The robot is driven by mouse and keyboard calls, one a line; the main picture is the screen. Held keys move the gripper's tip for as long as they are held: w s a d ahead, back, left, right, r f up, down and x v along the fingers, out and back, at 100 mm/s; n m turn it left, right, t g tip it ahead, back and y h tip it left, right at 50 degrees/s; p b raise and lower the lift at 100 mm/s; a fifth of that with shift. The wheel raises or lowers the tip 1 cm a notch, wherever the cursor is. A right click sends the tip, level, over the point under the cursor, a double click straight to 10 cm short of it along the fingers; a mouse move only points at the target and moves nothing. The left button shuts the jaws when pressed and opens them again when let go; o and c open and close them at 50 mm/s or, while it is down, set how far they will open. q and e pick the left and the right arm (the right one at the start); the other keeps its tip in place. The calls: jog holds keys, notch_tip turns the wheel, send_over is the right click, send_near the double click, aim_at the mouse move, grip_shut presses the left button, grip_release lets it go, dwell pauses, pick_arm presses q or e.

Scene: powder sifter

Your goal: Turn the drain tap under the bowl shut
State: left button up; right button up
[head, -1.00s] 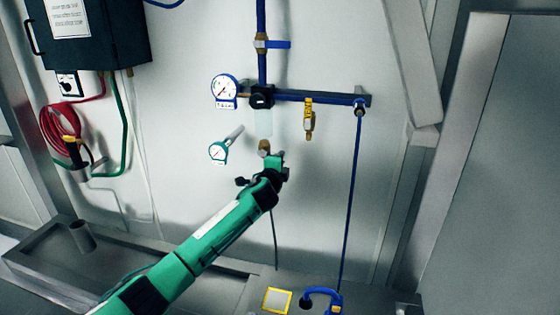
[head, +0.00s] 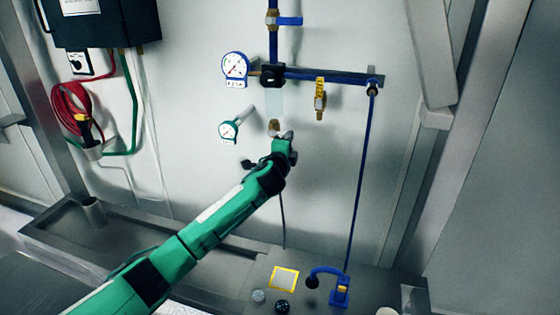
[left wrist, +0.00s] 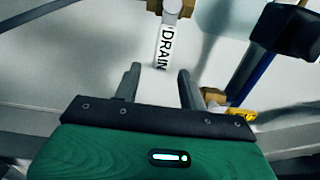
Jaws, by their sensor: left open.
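The drain tap shows in the left wrist view as a white lever (left wrist: 165,45) marked DRAIN, hanging from a brass fitting (left wrist: 170,8). In the head view its brass body (head: 274,127) sits under the pale, translucent bowl (head: 275,103). My left gripper (left wrist: 159,69) is open just below the tap. The lever's lower end lies at the gap between the two fingertips, with space showing on both sides. In the head view my left gripper (head: 287,137) partly hides the lever. My right gripper is not in view.
A small gauge (head: 229,130) is left of the tap, and a larger gauge (head: 235,67) is above it. A yellow-tagged brass valve (head: 320,98) hangs to the right. A blue pipe (head: 361,180) runs down to the bench. The wall between is clear.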

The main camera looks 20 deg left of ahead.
pick_arm(q)
jog(key=s+b, duration=0.3)
jog(key=s, duration=0.8)
jog(key=shift+s+a, duration=0.2)
